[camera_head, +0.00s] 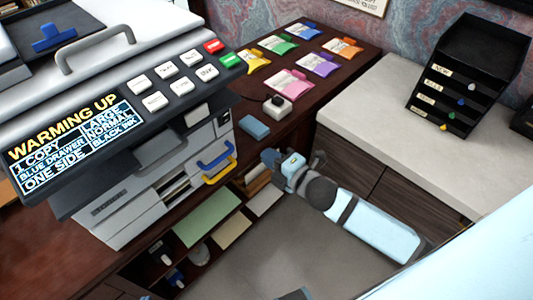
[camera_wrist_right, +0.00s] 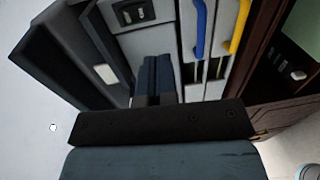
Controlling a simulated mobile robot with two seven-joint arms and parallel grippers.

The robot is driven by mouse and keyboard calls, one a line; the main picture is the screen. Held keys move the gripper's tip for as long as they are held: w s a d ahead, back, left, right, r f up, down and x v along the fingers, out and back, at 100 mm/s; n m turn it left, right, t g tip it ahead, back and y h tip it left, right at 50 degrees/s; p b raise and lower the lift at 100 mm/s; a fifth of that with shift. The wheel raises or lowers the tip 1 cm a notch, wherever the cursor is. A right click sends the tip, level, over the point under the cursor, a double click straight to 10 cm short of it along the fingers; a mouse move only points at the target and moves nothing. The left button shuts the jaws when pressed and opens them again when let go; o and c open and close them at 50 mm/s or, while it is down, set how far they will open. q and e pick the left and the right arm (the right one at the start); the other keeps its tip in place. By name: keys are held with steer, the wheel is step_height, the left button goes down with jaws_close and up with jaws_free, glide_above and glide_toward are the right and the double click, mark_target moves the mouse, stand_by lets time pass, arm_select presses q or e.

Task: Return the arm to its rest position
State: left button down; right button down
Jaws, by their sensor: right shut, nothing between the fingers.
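My right arm (camera_head: 375,225) comes in from the right in the head view, stretched low over the floor in front of the desk. Its gripper (camera_head: 270,157) is near the desk's front edge, to the right of the copier's drawers. In the right wrist view the two dark fingers (camera_wrist_right: 156,62) lie side by side, shut and empty. They point toward the front of the copier (camera_head: 150,190), apart from its blue handle (camera_wrist_right: 199,30) and yellow handle (camera_wrist_right: 240,28) as far as I can tell. My left gripper does not show.
Colored packets (camera_head: 290,82) and a blue block (camera_head: 254,127) lie on the dark desk. Shelves with paper (camera_head: 207,217) are below. A white-topped cabinet (camera_head: 400,110) with a black rack (camera_head: 470,75) stands at right. The grey floor (camera_head: 270,255) is open.

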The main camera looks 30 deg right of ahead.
stand_by(0.3)
steer(key=s+a+f+m+g+h+p, duration=0.1)
steer(key=s+f+m+g+p, duration=0.1)
steer(key=s+m, duration=0.6)
steer(key=s+f+m+g+h+p, duration=0.1)
steer(key=s+f+m+g+p, duration=0.2)
steer(key=m, duration=0.7)
steer(key=s+f+p, duration=0.2)
steer(key=s+f, duration=0.2)
steer(key=s, duration=0.1)
steer(key=shift+a+m+h, duration=0.3)
steer(key=shift+a+m, duration=0.1)
steer(key=shift+f, duration=0.1)
